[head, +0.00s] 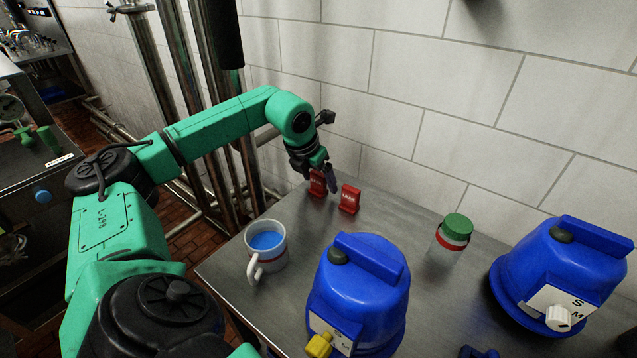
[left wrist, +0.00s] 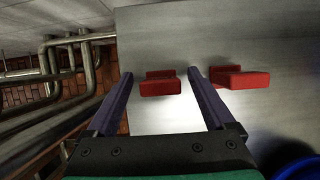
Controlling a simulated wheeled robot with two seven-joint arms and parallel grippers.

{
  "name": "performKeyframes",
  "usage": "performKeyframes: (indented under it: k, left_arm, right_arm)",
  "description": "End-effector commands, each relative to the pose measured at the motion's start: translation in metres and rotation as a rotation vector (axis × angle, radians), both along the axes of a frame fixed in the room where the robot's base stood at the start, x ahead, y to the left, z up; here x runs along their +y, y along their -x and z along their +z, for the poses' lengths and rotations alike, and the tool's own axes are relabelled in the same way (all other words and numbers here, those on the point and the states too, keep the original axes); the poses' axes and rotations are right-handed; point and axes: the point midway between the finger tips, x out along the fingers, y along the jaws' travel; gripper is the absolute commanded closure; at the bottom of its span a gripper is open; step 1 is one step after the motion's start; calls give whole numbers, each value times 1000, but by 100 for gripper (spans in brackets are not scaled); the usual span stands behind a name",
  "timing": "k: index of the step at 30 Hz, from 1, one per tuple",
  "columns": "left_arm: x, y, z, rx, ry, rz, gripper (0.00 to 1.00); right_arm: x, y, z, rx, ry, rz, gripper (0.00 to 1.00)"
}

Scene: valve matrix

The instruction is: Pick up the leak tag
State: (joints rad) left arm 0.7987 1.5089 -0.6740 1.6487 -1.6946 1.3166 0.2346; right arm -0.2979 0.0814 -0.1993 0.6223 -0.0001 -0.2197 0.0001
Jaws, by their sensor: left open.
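Two red leak tags stand on the grey metal table near the tiled wall. The left tag (head: 317,184) is partly hidden by my left gripper (head: 323,177) in the head view. The right tag (head: 350,198) stands apart from it. In the left wrist view the open left gripper (left wrist: 160,73) has the left tag (left wrist: 160,84) between its two purple fingers, with gaps on both sides. The right tag (left wrist: 240,78) lies just outside the right finger.
A white mug (head: 268,262) with blue contents stands near the table's left edge. Two blue valve housings (head: 365,285) (head: 560,270) and a green-lidded jar (head: 450,238) stand in front and to the right. Vertical pipes (head: 200,100) rise behind my left arm.

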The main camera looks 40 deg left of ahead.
Motion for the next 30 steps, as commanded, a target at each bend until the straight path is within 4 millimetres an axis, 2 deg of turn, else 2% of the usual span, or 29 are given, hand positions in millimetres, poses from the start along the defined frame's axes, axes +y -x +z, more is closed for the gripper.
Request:
performKeyframes:
  k: [2,6,9,17,22,26,30]
  left_arm:
    - [0,0,0,0,0,0,12]
    - [0,0,0,0,0,0,66]
    - [0,0,1,0,0,0,100]
    - [0,0,2,0,1,0,100]
    - [-1,-1,18,-2,2,-1,100]
    - [-1,-1,52,-6,4,-3,100]
    - [-2,-2,109,-10,5,-3,100]
  right_arm:
    - [1,0,0,0,-1,0,58]
    - [2,1,-1,2,-3,0,58]
    - [2,2,-1,3,-2,0,58]
    - [2,3,-1,5,-3,0,58]
    - [2,3,1,6,-3,0,58]
    - [2,3,5,6,-3,0,58]
    - [2,3,20,6,-3,0,58]
